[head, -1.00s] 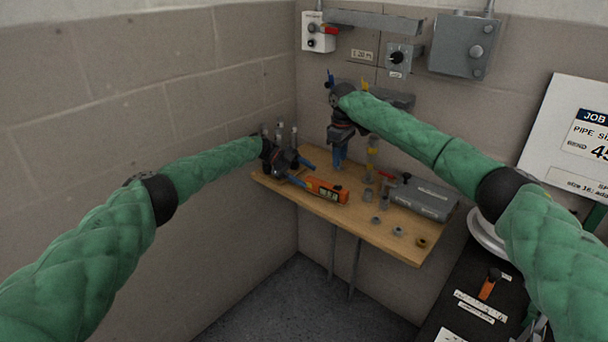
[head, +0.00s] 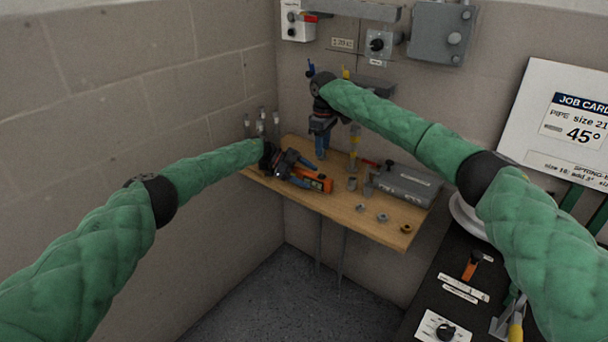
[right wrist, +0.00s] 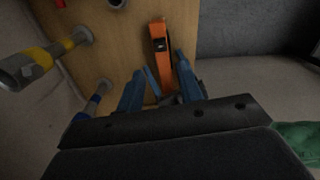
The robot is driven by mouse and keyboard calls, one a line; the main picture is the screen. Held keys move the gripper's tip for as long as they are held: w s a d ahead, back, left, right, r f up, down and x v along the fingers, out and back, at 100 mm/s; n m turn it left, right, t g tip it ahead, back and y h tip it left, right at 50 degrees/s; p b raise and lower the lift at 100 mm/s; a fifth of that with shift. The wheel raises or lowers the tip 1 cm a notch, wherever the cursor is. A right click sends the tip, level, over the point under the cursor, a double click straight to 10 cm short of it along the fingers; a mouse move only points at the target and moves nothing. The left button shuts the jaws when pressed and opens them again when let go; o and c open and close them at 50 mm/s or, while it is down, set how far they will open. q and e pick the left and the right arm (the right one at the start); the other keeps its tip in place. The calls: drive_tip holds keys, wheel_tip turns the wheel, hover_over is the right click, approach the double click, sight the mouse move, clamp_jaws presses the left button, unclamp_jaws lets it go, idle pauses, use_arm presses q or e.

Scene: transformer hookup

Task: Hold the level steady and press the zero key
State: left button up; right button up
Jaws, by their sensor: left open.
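The orange level (head: 319,182) lies on the wooden shelf, its left end hidden by my left gripper. It also shows as an orange bar in the right wrist view (right wrist: 161,45). My left gripper (head: 303,171) is open, its blue fingers on either side of the level's near end; I cannot tell whether they touch it. My right gripper (head: 321,152) points down above the shelf, behind the level. In the right wrist view its blue fingers (right wrist: 158,82) look apart with nothing held. The zero key cannot be made out.
The wooden shelf (head: 345,205) also holds a grey case (head: 408,185), several small fittings and a yellow-banded post (head: 354,150). Several upright pegs (head: 262,122) stand at its left end by the wall. Switch boxes (head: 380,43) hang above. A dark bench (head: 455,265) is at right.

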use_arm(q)
drive_tip(key=shift+s, duration=0.1)
clamp_jaws()
use_arm(e)
drive_tip(key=c, duration=0.4)
drive_tip(key=shift+s+d+f, duration=0.1)
drive_tip(key=shift+s+f, duration=0.05)
drive_tip(key=shift+f, duration=0.2)
drive_tip(key=c, duration=0.3)
use_arm(q)
drive_tip(key=shift+f, duration=0.1)
use_arm(e)
drive_tip(key=shift+s+d+f, duration=0.2)
drive_tip(key=shift+s+f, duration=0.05)
drive_tip(key=shift+f, duration=0.15)
drive_tip(key=shift+s+d+f, duration=0.2)
drive_tip(key=shift+f, duration=0.2)
clamp_jaws()
use_arm(q)
drive_tip(key=shift+s+f, duration=0.1)
use_arm(e)
drive_tip(key=s+a+r+n+t, duration=0.1)
drive_tip(key=s+r+n, duration=0.1)
drive_tip(key=n, duration=0.7)
drive_tip(key=s+a+r+n+t+h, duration=0.1)
drive_tip(key=r+n, duration=0.4)
drive_tip(key=n, duration=0.5)
drive_tip(key=shift+s+a+n+t, duration=0.3)
drive_tip(key=shift+s+t, duration=0.25)
drive_tip(key=shift+t, duration=0.25)
